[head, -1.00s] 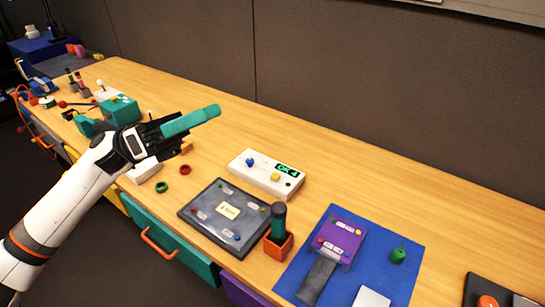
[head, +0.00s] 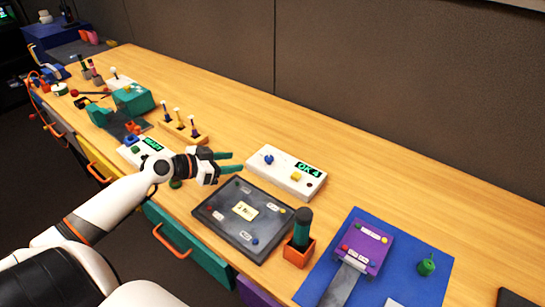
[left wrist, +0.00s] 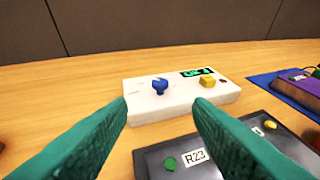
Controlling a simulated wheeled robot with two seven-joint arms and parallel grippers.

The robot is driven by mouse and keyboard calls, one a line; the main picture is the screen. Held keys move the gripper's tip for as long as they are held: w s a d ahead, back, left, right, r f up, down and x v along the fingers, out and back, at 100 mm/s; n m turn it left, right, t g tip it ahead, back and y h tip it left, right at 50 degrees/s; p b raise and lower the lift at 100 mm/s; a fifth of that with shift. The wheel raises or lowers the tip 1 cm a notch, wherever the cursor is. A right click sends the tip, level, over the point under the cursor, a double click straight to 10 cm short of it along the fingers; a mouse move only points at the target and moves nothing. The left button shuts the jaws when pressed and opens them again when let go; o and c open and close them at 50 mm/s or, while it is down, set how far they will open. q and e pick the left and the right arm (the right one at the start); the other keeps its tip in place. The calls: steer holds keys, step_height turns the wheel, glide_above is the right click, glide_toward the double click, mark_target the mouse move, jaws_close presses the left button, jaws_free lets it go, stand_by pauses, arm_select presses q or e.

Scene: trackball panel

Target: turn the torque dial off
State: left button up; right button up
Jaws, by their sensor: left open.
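A white box (head: 281,170) stands on the bench with a blue knob (head: 268,159), a yellow knob (head: 295,176) and a lit display (head: 308,169) with green characters. No readable label says which knob is the torque dial. In the left wrist view the box (left wrist: 180,103) lies ahead, with the blue knob (left wrist: 159,87) between and beyond the fingertips and the yellow knob (left wrist: 207,81) to its right. My left gripper (head: 236,161) has green fingers. It is open and empty, left of the box and apart from it. My right gripper is not in view.
A dark panel (head: 225,225) with a pale label lies in front of the box. A dark green-topped handle stands in an orange holder (head: 297,254). A purple box (head: 368,243) sits on a blue mat (head: 320,265). The bench behind the white box is clear.

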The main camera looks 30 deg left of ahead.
mark_target(268, 157)
arm_select(q)
steer(key=shift+w+d, duration=0.15)
steer(key=shift+w, duration=0.2)
steer(key=p+x, duration=0.1)
steer(key=x, duration=1)
steer(key=shift+f, duration=0.1)
steer(key=c, duration=0.9)
steer(key=shift+p, duration=0.4)
steer(key=shift+c, duration=0.2)
